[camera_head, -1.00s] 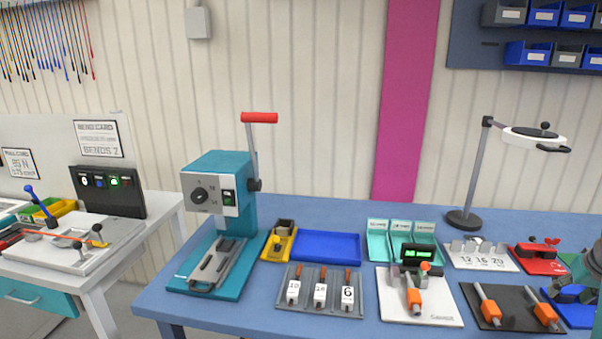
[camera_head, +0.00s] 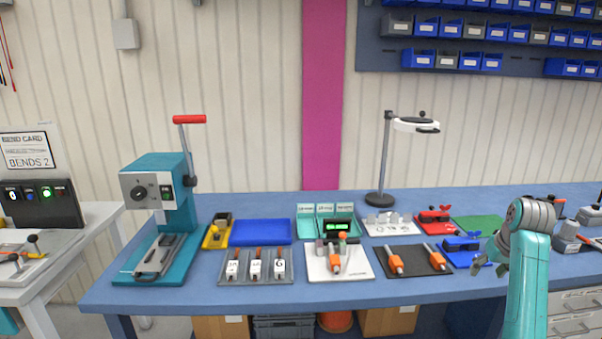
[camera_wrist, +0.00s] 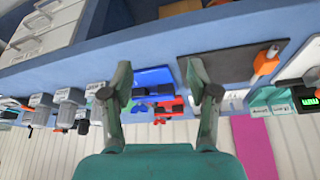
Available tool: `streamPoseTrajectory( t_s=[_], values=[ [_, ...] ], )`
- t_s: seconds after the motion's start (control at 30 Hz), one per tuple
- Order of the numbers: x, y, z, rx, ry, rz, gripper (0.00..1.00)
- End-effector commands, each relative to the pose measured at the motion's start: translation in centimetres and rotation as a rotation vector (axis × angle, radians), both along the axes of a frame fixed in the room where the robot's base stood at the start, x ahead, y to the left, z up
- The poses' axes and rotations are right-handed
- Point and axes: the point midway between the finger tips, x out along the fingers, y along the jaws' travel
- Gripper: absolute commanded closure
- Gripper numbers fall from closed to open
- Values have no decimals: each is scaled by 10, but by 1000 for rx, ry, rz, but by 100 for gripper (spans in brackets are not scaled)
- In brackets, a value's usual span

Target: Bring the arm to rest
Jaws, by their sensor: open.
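My gripper (camera_head: 490,266) is at the right in the head view, at the end of my teal arm, over the front edge of the blue workbench (camera_head: 205,295). In the wrist view my gripper (camera_wrist: 162,84) shows two dark fingers spread wide with nothing between them. The wrist picture looks upside down. Beyond the fingers lie a blue clamp fixture (camera_wrist: 153,79) and a red fixture (camera_wrist: 168,108). In the head view the blue fixture (camera_head: 461,250) stands just left of my gripper, apart from it as far as I can tell.
A teal press (camera_head: 160,210) with a red-handled lever stands at the bench's left. A black mat (camera_head: 410,262) with orange-handled tools and a white board (camera_head: 350,274) lie along the front. A lamp (camera_head: 385,160) stands behind. Grey devices (camera_head: 568,240) sit right of my arm.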

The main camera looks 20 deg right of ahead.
Motion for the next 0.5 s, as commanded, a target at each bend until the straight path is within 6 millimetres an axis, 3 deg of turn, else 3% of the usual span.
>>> streamPoseTrajectory(
  t_s=[0.27,0.5],
  values=[
    [9,18,-33,-13,-19,15,40],
    [17,44,-77,-34,-51,34,40]
  ],
)
